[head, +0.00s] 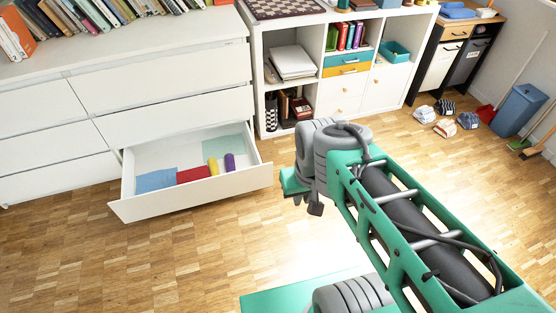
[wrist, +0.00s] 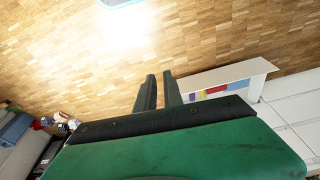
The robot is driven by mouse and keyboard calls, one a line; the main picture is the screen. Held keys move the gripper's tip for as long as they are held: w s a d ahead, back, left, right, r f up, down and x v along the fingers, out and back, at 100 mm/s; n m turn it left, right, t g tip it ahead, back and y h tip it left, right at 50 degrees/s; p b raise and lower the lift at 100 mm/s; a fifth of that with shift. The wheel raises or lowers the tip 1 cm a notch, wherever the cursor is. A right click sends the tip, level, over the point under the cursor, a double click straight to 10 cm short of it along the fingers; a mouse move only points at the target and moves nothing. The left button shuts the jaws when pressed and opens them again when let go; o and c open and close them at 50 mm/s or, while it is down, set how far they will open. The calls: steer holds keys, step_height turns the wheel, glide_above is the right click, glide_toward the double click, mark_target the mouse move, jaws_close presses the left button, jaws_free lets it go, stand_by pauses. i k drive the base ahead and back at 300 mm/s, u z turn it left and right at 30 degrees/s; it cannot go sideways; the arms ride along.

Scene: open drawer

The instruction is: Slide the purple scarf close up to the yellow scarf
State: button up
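The purple scarf (head: 230,163) is a small roll standing in the open drawer (head: 196,206), right of the yellow scarf (head: 214,166). A narrow gap separates the two. Left of the yellow one lie a red piece (head: 193,174) and a flat blue piece (head: 156,181); a pale green piece (head: 223,146) lies behind. My gripper (head: 306,204) is outside the drawer, to its right, pointing down. In the wrist view its two dark fingers (wrist: 160,76) stand apart with nothing between them. The drawer also shows there, right of the fingers, with the scarves small.
The white dresser (head: 160,75) stands behind the drawer. A white shelf unit (head: 325,15) stands to its right. Shoes (head: 446,127) and a blue bin (head: 519,110) are at the far right. The wooden floor (head: 150,265) in front of the drawer is clear.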

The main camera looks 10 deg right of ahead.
mark_target(229, 162)
steer(key=z, duration=0.2)
steer(key=i, duration=1.5)
steer(key=u, duration=2.4)
steer(key=i, duration=0.5)
steer(key=u, duration=0.05)
